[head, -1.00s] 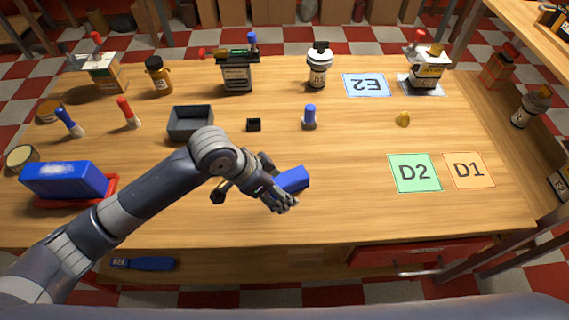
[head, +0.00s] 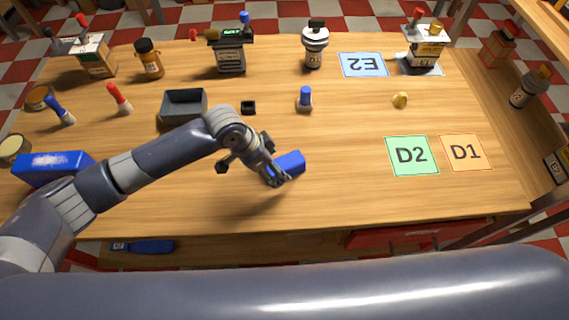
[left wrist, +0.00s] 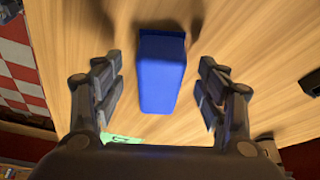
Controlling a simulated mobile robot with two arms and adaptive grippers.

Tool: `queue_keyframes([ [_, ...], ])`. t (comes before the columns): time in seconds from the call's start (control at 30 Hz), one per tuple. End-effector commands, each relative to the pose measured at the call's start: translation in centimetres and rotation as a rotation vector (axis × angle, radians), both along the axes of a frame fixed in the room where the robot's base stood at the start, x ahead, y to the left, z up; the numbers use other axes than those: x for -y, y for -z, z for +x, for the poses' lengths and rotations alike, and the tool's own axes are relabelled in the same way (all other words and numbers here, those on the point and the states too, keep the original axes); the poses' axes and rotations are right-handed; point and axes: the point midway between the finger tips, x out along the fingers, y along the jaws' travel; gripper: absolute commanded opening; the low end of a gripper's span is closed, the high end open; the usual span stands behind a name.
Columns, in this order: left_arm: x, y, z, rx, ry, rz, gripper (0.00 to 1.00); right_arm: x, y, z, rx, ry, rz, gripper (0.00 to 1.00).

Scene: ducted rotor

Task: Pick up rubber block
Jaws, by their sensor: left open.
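A blue block (head: 291,164), which I take to be the rubber block, lies on the wooden table left of the green D2 card. My left gripper (head: 278,178) is open just at the near left side of it, and its fingers hide part of the block in the head view. In the left wrist view the block (left wrist: 162,75) lies lengthwise between the two spread fingers (left wrist: 160,68), with a gap visible on each side. My right gripper is not in view.
A grey open bin (head: 184,104), a small black holder (head: 248,107) and a blue-topped peg (head: 305,98) stand behind my left arm. The table right of the rubber block is clear up to the D2 card (head: 411,155).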

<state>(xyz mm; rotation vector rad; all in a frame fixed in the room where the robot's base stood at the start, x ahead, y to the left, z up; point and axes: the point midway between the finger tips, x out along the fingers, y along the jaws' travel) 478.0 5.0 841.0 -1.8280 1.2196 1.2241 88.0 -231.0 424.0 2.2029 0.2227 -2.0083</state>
Motion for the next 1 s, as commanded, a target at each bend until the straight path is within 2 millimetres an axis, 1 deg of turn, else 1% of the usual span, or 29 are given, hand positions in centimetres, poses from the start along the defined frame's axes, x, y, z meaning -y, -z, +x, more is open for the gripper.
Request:
queue_keyframes([
  [0.03,0.3,0.4,0.1,-0.001,0.000,0.000,0.67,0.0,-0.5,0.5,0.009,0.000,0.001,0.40],
  [0.1,0.6,1.4,0.3,-0.001,0.000,0.001,0.67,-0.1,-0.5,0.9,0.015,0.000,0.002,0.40],
  [0.2,0.9,2.2,0.4,0.001,0.001,-0.001,0.67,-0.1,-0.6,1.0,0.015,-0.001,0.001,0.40],
  [0.47,1.0,2.5,0.5,0.002,0.001,-0.001,0.67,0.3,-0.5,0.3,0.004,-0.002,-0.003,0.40],
  [0.57,1.0,2.5,0.5,0.002,0.001,0.000,0.46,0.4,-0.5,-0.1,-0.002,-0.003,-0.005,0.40],
  [0.6,1.0,2.5,0.5,0.002,0.001,0.000,0.37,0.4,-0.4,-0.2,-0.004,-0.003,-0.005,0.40],
  [0.67,1.0,2.5,0.4,0.002,0.001,0.000,0.24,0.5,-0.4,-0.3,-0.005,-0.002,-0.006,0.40],
  [0.7,1.0,2.5,0.5,0.002,0.001,0.000,0.22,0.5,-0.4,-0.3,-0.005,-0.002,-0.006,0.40],
  [0.77,1.0,2.5,0.5,0.002,0.001,0.000,0.22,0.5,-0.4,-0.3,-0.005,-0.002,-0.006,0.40],
  [0.8,1.0,2.4,0.5,0.002,0.001,-0.001,0.18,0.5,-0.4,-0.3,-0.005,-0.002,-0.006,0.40],
  [1.0,1.0,2.3,0.5,0.003,0.001,-0.002,0.18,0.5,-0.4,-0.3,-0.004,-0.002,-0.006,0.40],
])
